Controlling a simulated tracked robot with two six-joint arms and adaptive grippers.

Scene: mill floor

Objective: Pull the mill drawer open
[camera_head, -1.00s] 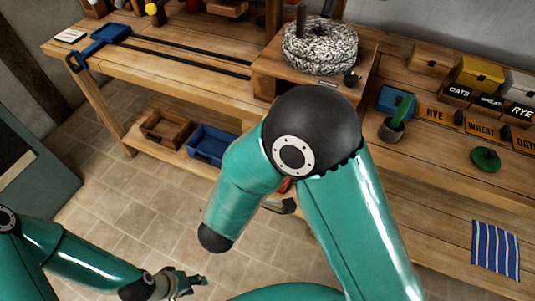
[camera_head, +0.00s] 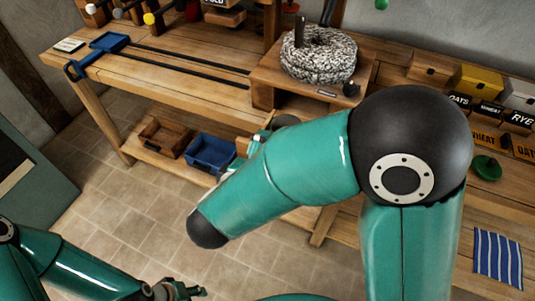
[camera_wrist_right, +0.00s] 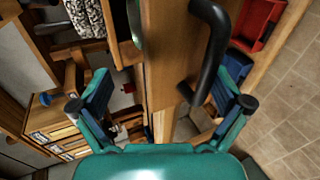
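The mill is a wooden box with a speckled round stone (camera_head: 318,52) on top, standing on the bench. In the right wrist view a black curved handle (camera_wrist_right: 215,50) is fixed to a wooden front panel (camera_wrist_right: 165,60). My right gripper (camera_wrist_right: 165,85) is open and empty, facing that panel. The handle lies ahead, nearer the right-hand finger, with no clear contact. In the head view my right arm hides the handle and most of the right gripper. My left gripper (camera_head: 180,291) is low at the bottom edge, away from the mill; its fingers are too small to judge.
A blue bin (camera_head: 210,152) and a wooden bin (camera_head: 163,137) sit on the low shelf. Labelled boxes (camera_head: 476,80), a green lidded item (camera_head: 487,167) and a striped cloth (camera_head: 497,258) are on the right bench. The tiled floor (camera_head: 120,230) in front is clear.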

